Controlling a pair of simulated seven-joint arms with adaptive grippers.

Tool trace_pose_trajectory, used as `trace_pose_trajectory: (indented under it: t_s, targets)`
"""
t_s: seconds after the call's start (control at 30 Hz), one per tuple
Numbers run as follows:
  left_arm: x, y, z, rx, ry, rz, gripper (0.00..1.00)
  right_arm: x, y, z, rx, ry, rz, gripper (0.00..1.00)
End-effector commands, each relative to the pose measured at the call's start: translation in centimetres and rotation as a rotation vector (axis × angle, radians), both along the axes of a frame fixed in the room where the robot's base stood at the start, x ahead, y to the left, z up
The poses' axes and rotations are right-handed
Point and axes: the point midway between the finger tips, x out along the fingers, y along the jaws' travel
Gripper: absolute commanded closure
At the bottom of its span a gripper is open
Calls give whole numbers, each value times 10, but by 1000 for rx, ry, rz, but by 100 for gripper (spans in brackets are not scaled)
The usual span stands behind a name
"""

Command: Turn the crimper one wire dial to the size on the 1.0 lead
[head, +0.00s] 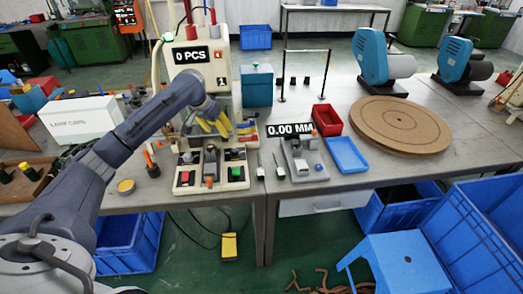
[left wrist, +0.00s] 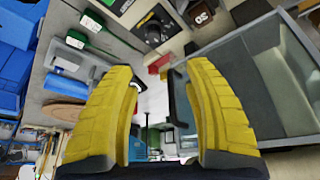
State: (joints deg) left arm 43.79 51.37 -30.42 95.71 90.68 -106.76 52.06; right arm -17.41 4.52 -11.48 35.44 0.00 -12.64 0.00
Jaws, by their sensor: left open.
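The cream crimper (head: 193,85), with a "0 PCS" display and a small "1" label, stands at the back of the bench. My left gripper (head: 216,127) has yellow fingers and is in front of its lower part. In the left wrist view the two fingers (left wrist: 168,110) are wide apart with nothing held between them. A round black dial-like part (left wrist: 153,32) shows beyond the fingertips, apart from them; its setting is too small to read. I cannot pick out the 1.0 lead. My right gripper is not in view.
A control base with red and green buttons (head: 184,184) sits below the gripper. A "0.00 MM" gauge (head: 303,160), red bin (head: 327,120), blue tray (head: 347,154) and round brown board (head: 400,125) lie right. A white box (head: 80,118) stands left.

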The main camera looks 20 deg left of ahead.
Motion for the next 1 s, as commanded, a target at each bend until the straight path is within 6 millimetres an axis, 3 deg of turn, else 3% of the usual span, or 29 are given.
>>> trace_pose_trajectory:
  t_s: [0.27, 1.0]
  targets:
    - [-2, -5, -12, 18, 21, -23, 49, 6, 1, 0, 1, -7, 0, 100]
    - [47, -11, -129, 15, 19, -21, 49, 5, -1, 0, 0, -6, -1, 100]
